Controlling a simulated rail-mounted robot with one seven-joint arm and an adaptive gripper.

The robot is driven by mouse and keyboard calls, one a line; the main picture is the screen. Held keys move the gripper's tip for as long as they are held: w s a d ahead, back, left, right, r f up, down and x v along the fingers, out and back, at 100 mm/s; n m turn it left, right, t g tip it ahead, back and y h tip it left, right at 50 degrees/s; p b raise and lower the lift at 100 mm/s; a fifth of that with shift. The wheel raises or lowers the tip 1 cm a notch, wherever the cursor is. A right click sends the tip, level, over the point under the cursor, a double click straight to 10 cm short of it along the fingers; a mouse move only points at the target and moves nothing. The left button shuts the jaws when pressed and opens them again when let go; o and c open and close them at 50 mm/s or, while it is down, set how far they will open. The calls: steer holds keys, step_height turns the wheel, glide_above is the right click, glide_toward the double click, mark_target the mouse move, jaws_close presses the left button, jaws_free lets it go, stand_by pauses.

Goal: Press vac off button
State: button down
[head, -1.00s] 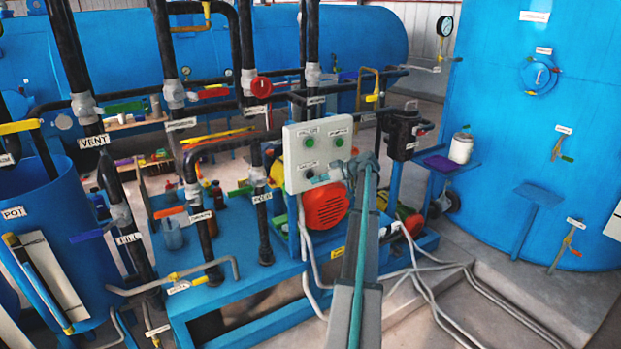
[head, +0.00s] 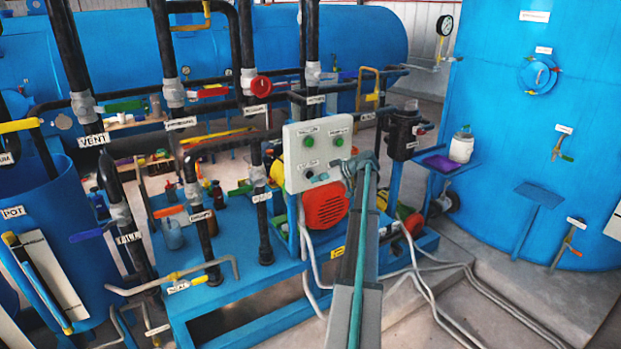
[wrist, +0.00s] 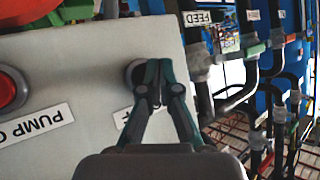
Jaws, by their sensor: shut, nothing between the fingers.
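The grey control box (head: 318,156) stands on the blue skid, with two green buttons (head: 308,142) in its upper row and a dark round button (head: 309,174) at its lower left. In the wrist view this dark button (wrist: 133,73) sits behind my fingertips, and its label is mostly covered, so I cannot read it whole. My gripper (wrist: 158,66) is shut and empty, its tips overlapping the button's right part; contact cannot be told. A red button (wrist: 9,90) with a partly visible PUMP label lies to the left. In the head view my gripper (head: 334,174) covers the box's lower right.
A red motor (head: 326,205) sits just below the box. Black pipes with labelled valves (head: 262,88) stand to the left. A dark pump unit (head: 402,135) and a large blue vessel (head: 545,110) are on the right.

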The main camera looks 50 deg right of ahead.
steer(key=shift+w+d+b, duration=0.3)
steer(key=shift+w+b, duration=0.3)
steer(key=shift+w, duration=0.15)
stand_by(1.0)
steer(key=shift+s, duration=0.1)
steer(key=shift+s+a+b, duration=0.35)
steer(key=shift+s+b, duration=0.15)
steer(key=shift+s, duration=0.25)
steer(key=s, duration=0.1)
steer(key=s+a+b, duration=0.1)
steer(key=s, duration=0.2)
steer(key=shift+s+a+b, duration=0.3)
steer(key=shift+s+a, duration=0.05)
stand_by(0.8)
